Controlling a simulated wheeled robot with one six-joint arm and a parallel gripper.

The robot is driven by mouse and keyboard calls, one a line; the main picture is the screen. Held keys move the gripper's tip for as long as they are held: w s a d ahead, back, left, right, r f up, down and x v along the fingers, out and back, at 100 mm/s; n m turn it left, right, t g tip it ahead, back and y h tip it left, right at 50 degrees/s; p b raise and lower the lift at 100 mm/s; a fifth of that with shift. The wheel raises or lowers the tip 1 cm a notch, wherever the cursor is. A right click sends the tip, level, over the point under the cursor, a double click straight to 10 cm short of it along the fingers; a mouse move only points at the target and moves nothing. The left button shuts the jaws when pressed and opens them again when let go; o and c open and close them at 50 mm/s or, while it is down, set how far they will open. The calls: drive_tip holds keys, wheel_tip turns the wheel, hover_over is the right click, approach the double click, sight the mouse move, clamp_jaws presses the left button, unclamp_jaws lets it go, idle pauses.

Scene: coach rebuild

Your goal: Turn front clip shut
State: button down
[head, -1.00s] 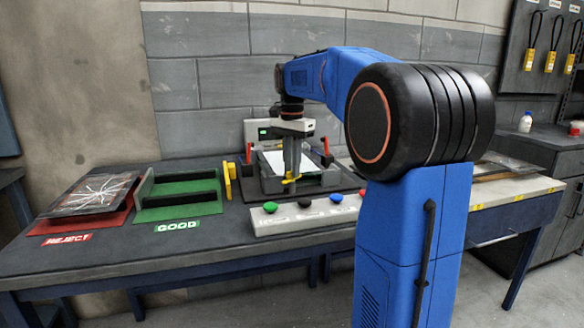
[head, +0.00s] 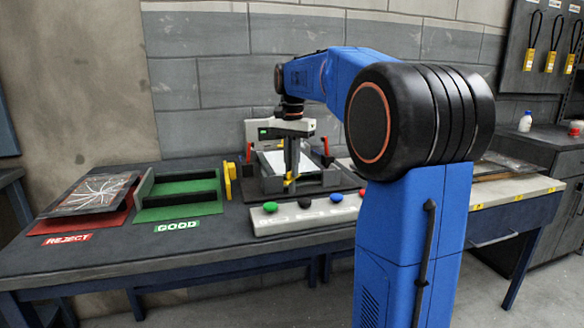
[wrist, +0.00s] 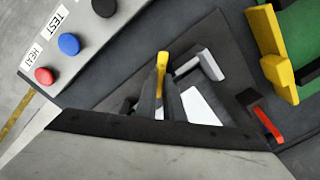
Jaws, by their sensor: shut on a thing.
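The front clip (head: 289,183) is a small yellow piece at the front edge of the grey fixture (head: 322,181). My gripper (head: 291,170) points straight down over that edge, shut on the clip. In the wrist view the yellow clip (wrist: 162,62) shows between and just past the tips of my two dark fingers (wrist: 161,88). In the head view only a narrow bit of the clip shows; my fingers hide the rest. A white sheet (head: 270,160) lies in the fixture.
A panel with green, black, blue and red buttons (head: 300,218) stands close in front of the fixture. Red levers (head: 326,147) rise at its sides. A yellow upright piece (head: 230,180) and the green GOOD tray (head: 180,209) are left; the red REJECT tray (head: 112,220) is farther left.

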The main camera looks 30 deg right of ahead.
drive_tip(key=n, duration=0.9)
drive_tip(key=shift+n, duration=0.3)
idle(0.3)
drive_tip(key=c, duration=2.2)
unclamp_jaws()
drive_tip(key=shift+o, duration=0.2)
wheel_tip(320, 180, up, 18)
drive_tip(key=shift+f, duration=0.25)
drive_tip(key=shift+s+a, duration=0.1)
